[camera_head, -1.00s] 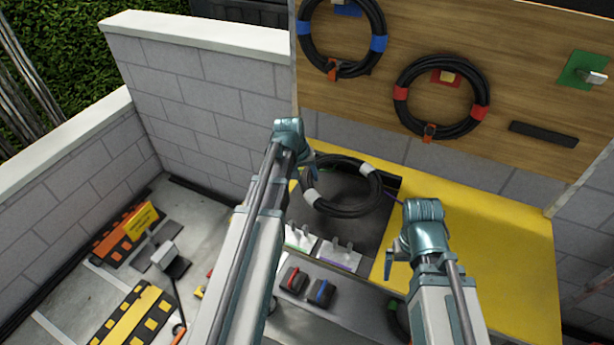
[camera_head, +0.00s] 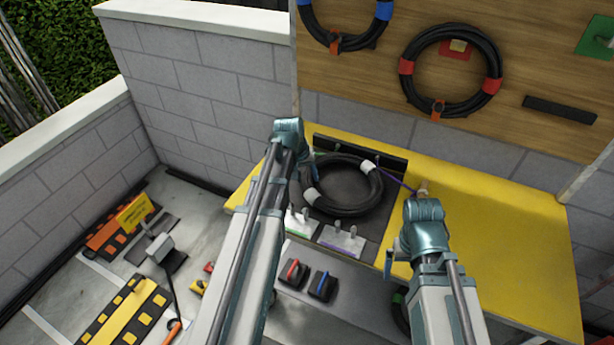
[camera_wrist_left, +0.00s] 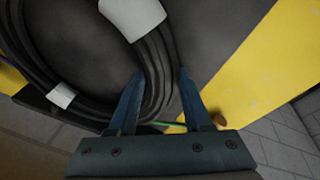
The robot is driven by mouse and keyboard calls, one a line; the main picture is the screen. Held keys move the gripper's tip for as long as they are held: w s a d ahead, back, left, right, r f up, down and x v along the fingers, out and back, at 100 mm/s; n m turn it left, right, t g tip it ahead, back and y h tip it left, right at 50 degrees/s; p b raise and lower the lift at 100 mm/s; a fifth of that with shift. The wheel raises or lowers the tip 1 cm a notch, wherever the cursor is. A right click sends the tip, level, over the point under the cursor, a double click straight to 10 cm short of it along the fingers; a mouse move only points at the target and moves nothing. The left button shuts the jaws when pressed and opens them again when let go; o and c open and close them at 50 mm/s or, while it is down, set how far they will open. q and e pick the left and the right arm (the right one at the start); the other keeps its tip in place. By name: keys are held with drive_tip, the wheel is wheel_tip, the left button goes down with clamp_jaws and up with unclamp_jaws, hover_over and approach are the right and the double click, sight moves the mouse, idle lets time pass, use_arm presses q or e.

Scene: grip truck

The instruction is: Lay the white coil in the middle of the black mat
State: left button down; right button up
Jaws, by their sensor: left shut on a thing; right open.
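The white coil (camera_head: 377,192) is a ring of black cable with white bands. In the head view it is over the black mat (camera_head: 347,183), whose dark surface shows through the ring. I cannot tell whether the coil touches the mat. My left gripper (camera_head: 308,166) is at the coil's left side. In the left wrist view the coil (camera_wrist_left: 155,70) runs between the fingers of the left gripper (camera_wrist_left: 160,95), which is shut on it. My right gripper (camera_head: 398,250) is open, to the right of and in front of the coil.
The mat lies on a yellow bench top (camera_head: 490,220) with free room on the right. Plates with white clips (camera_head: 342,238) stand in front of the coil, and a black raised strip (camera_head: 385,158) behind. A red-banded coil (camera_head: 451,70) hangs on the wooden board.

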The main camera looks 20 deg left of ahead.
use_arm(q)
drive_tip(key=shift+c, duration=1.3)
unclamp_jaws()
drive_tip(key=shift+f, duration=0.1)
drive_tip(key=p+v, duration=1.3)
drive_tip(key=v, duration=0.1)
drive_tip(key=shift+w+f, duration=0.1)
drive_tip(key=b+x, duration=1.2)
drive_tip(key=x, duration=0.1)
drive_tip(key=shift+d+f+b, duration=0.1)
drive_tip(key=shift+f+b, duration=0.15)
drive_tip(key=shift+b, duration=0.15)
drive_tip(key=shift+r, duration=0.2)
